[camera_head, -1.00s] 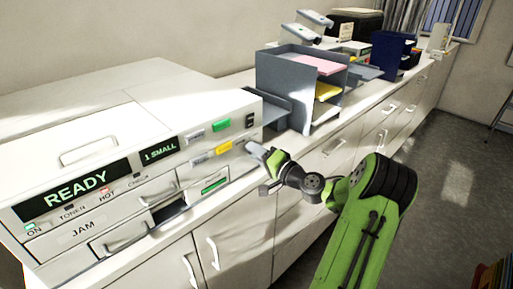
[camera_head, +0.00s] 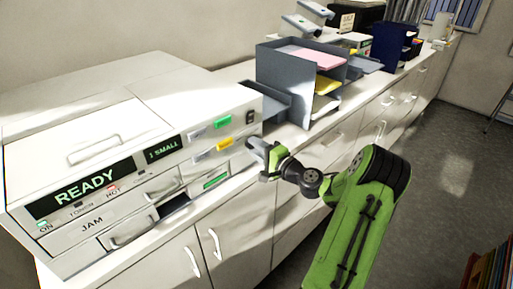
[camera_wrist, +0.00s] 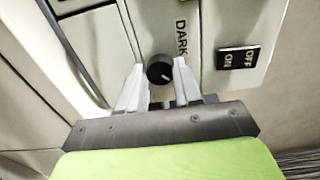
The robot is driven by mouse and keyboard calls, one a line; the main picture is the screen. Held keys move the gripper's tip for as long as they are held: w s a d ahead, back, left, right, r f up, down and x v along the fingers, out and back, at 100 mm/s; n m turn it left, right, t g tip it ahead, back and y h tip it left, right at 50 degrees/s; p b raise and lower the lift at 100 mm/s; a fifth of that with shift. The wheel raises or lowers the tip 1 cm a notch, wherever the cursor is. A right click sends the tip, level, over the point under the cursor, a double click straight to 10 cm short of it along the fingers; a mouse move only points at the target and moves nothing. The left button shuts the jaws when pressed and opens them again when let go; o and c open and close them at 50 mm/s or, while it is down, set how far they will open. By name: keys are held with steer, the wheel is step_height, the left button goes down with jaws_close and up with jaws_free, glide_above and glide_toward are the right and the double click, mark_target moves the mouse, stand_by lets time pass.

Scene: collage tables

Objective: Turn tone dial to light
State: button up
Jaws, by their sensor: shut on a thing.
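The tone dial (camera_wrist: 160,70) is a small round black knob with a pale pointer line, on the copier's white front panel. The word DARK (camera_wrist: 181,38) is printed beside it in the wrist view; no LIGHT label is visible. My gripper (camera_wrist: 159,82) has its two pale fingers on either side of the dial and is shut on it. In the head view my gripper (camera_head: 258,150) is at the right end of the copier's front, and the dial is hidden behind it. The copier (camera_head: 100,120) shows a lit READY display (camera_head: 85,189).
An ON/OFF rocker switch (camera_wrist: 238,57) is close to the right of the dial in the wrist view. Green (camera_head: 222,122) and yellow (camera_head: 226,144) buttons sit left of my gripper. A grey paper tray stack (camera_head: 285,80) stands on the counter.

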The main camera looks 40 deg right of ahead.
steer(key=shift+f, duration=0.1)
steer(key=o, duration=1)
steer(key=shift+o, duration=0.2)
steer(key=s+b, duration=0.1)
steer(key=s, duration=1.4)
steer(key=shift+s+d, duration=0.25)
steer(key=shift+s, duration=0.15)
